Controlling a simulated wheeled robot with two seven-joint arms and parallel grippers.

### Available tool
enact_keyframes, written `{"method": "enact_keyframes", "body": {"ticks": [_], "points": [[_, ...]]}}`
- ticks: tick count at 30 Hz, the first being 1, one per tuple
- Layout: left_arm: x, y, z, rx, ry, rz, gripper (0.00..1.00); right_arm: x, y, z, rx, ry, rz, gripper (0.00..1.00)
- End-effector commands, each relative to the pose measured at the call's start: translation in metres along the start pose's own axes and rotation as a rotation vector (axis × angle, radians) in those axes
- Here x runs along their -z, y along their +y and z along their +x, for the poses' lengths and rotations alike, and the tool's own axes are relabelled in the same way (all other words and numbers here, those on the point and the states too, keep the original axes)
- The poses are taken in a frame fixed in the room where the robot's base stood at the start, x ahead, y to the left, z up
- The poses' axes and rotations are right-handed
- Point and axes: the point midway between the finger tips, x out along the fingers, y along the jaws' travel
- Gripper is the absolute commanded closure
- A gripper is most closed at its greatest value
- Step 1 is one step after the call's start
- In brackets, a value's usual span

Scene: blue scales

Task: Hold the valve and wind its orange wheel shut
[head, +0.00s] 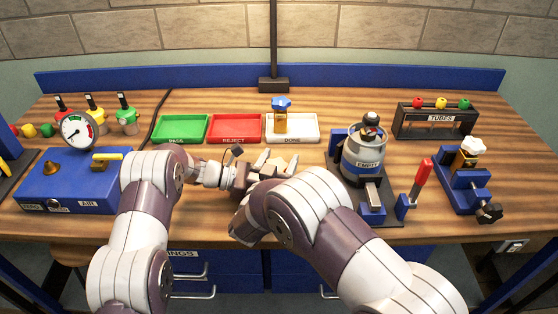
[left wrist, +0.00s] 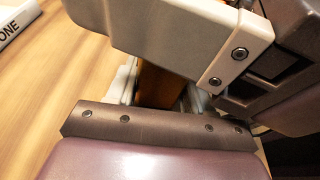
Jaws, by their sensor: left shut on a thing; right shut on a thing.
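My left gripper (head: 243,173) and my right gripper (head: 267,167) are close together above the middle of the table, in front of the trays. Both are shut on the valve, but arm links and fingers hide most of it in the head view. In the left wrist view, a narrow orange-brown part of the valve (left wrist: 156,84) shows between gripper parts. I cannot make out the orange wheel, or which part of the valve each gripper holds.
Green, red (head: 234,128) and white (head: 303,134) trays stand behind. The white one holds an amber valve with a blue wheel (head: 281,117). A gauge box (head: 66,180) stands left. A grey canister (head: 364,157), red-handled clamp (head: 420,180), blue vise (head: 470,190) and tube rack (head: 435,122) stand right.

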Motion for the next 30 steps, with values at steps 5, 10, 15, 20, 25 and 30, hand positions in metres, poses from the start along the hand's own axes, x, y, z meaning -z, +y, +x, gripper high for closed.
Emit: {"method": "enact_keyframes", "body": {"ticks": [5, 10, 15, 20, 25, 30], "points": [[0.0, 0.0, 0.0, 0.001, 0.0, -0.002, 0.65, 0.001, 0.0, 0.0, 0.0, 0.002, 0.002, 0.12], [0.0, 0.0, 0.0, 0.001, 0.0, -0.002, 0.65, 0.001, 0.0, 0.0, 0.001, 0.001, 0.001, 0.12], [0.0, 0.0, 0.0, 0.0, 0.0, -0.002, 0.65, 0.0, -0.001, -0.01, 0.003, -0.001, -0.001, 0.12], [0.001, 0.0, 0.0, 0.0, 0.0, -0.002, 0.65, 0.0, -0.002, -0.05, 0.006, 0.0, 0.0, 0.12], [0.0, 0.0, 0.0, 0.0, 0.0, -0.001, 0.65, 0.0, -0.001, -0.093, 0.005, 0.001, 0.0, 0.12], [0.0, 0.0, 0.0, 0.0, 0.0, -0.001, 0.65, 0.0, -0.001, -0.116, 0.002, 0.001, 0.001, 0.12]]}}
